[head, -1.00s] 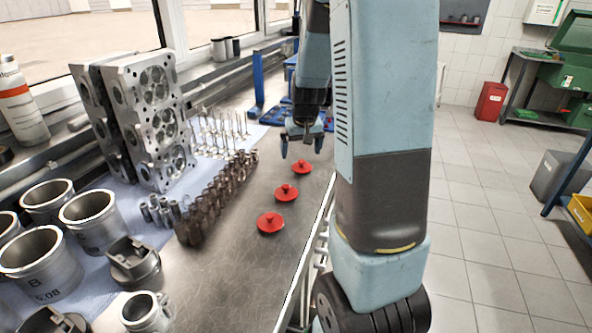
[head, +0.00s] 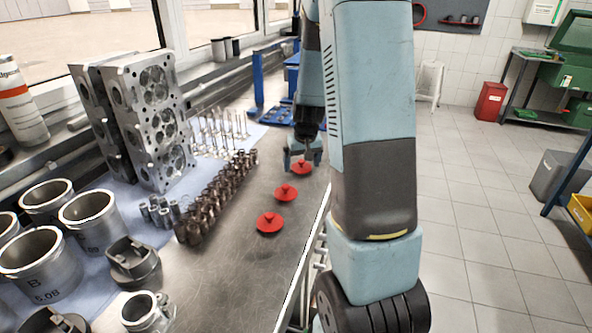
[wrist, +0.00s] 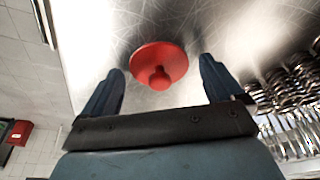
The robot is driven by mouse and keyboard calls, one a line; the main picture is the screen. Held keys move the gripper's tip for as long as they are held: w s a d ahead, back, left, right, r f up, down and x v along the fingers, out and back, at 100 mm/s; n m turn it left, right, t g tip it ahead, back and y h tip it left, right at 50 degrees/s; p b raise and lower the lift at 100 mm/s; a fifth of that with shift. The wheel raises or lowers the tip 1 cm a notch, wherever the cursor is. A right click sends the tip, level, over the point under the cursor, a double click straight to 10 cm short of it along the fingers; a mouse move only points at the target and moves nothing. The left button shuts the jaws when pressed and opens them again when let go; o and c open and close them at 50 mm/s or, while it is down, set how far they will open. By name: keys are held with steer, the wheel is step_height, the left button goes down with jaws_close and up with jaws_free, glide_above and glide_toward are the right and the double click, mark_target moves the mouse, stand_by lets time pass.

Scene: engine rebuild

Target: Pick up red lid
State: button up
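Three red lids with small knobs lie in a row on the metal bench: a near one (head: 269,222), a middle one (head: 286,193) and a far one (head: 301,168). My gripper (head: 303,160) is above the far lid, pointing down, and partly covers it. In the wrist view one red lid (wrist: 158,65) lies between and just beyond my two spread fingers (wrist: 160,85), its knob towards me. The fingers are open and there is a gap between each fingertip and the lid.
Rows of dark springs (head: 215,200) stand left of the lids. Engine heads (head: 150,120) and several metal cylinders (head: 92,220) stand further left. The bench (head: 245,275) is bare in front of the near lid. Its right edge drops to the tiled floor.

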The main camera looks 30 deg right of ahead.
steer(key=c, duration=0.9)
steer(key=shift+c, duration=0.2)
